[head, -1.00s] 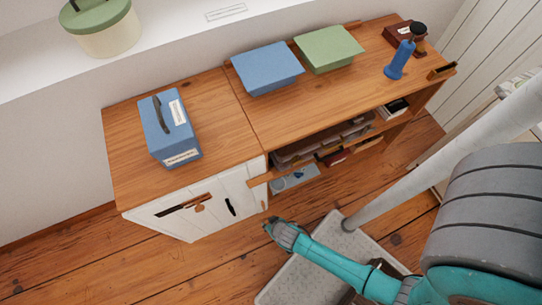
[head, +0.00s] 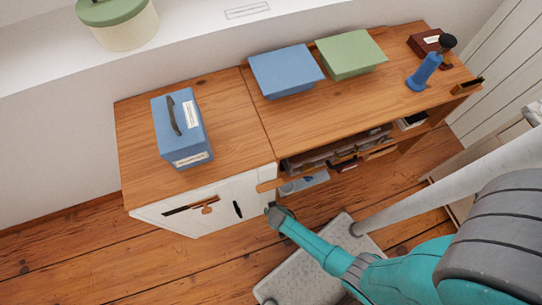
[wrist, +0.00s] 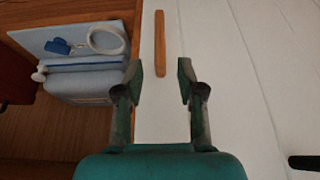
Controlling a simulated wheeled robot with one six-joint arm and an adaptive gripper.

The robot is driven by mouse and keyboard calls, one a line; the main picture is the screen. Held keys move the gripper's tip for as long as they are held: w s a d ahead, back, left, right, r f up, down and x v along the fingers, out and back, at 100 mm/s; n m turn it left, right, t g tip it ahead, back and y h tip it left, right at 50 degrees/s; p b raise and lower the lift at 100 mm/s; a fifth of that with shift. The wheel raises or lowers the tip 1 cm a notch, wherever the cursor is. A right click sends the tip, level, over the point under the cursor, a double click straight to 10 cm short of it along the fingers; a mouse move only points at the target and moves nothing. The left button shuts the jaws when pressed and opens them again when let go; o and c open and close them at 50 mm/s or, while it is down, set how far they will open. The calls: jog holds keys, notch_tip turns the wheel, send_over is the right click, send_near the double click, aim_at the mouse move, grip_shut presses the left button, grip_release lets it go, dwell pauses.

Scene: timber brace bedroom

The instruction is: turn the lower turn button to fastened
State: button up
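The lower turn button looks like a narrow wooden bar (wrist: 160,42) on a pale upright strip in the wrist view. It lies lengthwise along the strip, beside the gap to the white door (wrist: 240,80), and does not cross that gap. My gripper (wrist: 161,72) is open and empty, with a finger to either side of the strip; the bar is beyond the tips. In the head view my gripper (head: 274,210) is at the door's right edge and hides that spot. Another wooden bar (head: 268,185) sticks out sideways just above it.
An open compartment beside the strip holds a pale blue box (wrist: 95,82) with a white ring on it. A black handle (head: 238,209) and a wooden catch (head: 208,209) are on the white front. A blue box (head: 180,135) stands on the cabinet top.

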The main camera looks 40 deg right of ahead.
jog(key=shift+x, duration=1.7)
jog(key=shift+c, duration=0.2)
grip_shut()
